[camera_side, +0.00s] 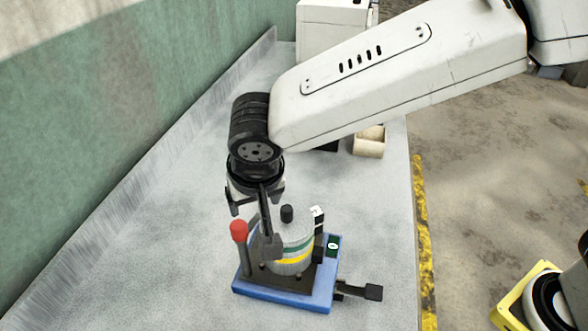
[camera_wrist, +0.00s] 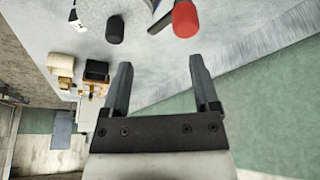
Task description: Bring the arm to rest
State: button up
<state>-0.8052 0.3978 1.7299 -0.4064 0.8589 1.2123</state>
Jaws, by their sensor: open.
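My gripper (camera_side: 254,207) hangs above and slightly left of a device on a blue base (camera_side: 283,297) in the side view. In the wrist view my gripper (camera_wrist: 160,66) has its two fingers spread wide with nothing between them. A white canister with green and yellow bands (camera_side: 291,257) stands upright on the blue base. It has a black knob (camera_side: 287,213) on top. A red-topped lever (camera_side: 239,231) rises at the left of the base. The red top (camera_wrist: 185,18) and a black knob (camera_wrist: 115,28) show beyond the fingertips in the wrist view.
A green wall (camera_side: 110,110) runs along the left of the grey bench (camera_side: 150,270). A beige open bin (camera_side: 369,142) and a white box (camera_side: 330,28) stand farther back. A yellow-striped edge (camera_side: 424,230) borders the floor at right. Bare bench lies left of the device.

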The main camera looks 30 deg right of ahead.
jog(key=shift+n+g, duration=0.3)
jog(key=shift+g, duration=0.2)
jog(key=d, duration=0.3)
jog(key=d+f, duration=0.1)
jog(key=d, duration=0.2)
jog(key=d+f, duration=0.1)
jog(key=d, duration=0.2)
jog(key=shift+w+d+f, duration=0.1)
jog(key=shift+w+d, duration=0.15)
jog(key=shift+w, duration=0.15)
jog(key=s+d+f, duration=0.2)
jog(key=s+d, duration=0.1)
jog(key=d, duration=0.4)
jog(key=s+d+f, duration=0.2)
jog(key=s+d, duration=0.2)
jog(key=d, duration=0.3)
jog(key=s+d+f+n, duration=0.1)
jog(key=s+d+f, duration=0.1)
jog(key=d, duration=0.6)
jog(key=shift+s+f+g+y, duration=0.15)
jog(key=shift+s+g+y, duration=0.2)
jog(key=shift+s, duration=0.35)
